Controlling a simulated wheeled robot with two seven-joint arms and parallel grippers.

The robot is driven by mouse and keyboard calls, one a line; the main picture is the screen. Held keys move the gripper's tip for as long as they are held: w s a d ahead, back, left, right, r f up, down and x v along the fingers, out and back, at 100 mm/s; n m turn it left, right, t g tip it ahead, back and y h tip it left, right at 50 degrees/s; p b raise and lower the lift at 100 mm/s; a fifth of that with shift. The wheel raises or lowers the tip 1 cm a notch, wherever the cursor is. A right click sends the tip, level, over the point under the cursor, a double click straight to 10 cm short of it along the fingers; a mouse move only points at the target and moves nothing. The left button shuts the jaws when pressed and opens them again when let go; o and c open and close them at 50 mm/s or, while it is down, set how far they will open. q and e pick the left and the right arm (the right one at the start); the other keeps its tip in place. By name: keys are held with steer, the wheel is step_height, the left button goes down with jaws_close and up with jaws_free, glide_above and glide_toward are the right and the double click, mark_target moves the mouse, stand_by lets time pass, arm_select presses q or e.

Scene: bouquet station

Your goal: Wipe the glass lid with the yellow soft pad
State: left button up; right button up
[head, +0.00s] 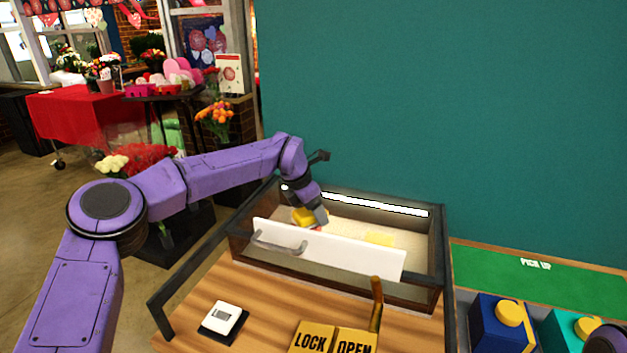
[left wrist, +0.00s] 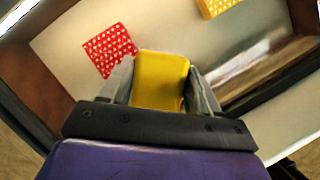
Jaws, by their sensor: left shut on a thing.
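My left gripper (head: 312,218) reaches into the dark-framed case from the left. In the left wrist view, the left gripper (left wrist: 160,85) is shut on a yellow pad (left wrist: 160,78), which sits between its two fingers. The yellow pad (head: 302,214) also shows in the head view, inside the case near its back left. No glass lid can be made out clearly. A white panel (head: 345,255) with a grey handle (head: 279,245) stands along the case's front. Whether the pad touches a surface cannot be told.
A red dotted piece (left wrist: 110,50) and a yellow dotted piece (left wrist: 218,6) lie in the case. A lever (head: 376,300) rises behind LOCK and OPEN plates (head: 335,339). A white device (head: 223,318) lies left on the wood. Blue (head: 500,325) and teal (head: 570,330) containers stand right.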

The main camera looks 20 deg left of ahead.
arm_select(q)
step_height(320, 180, up, 3)
steer(key=shift+r+p, duration=0.2)
steer(key=shift+p, duration=0.75)
steer(key=shift+r+p, duration=1.65)
steer(key=shift+r, duration=0.7)
steer(key=shift+f, duration=0.1)
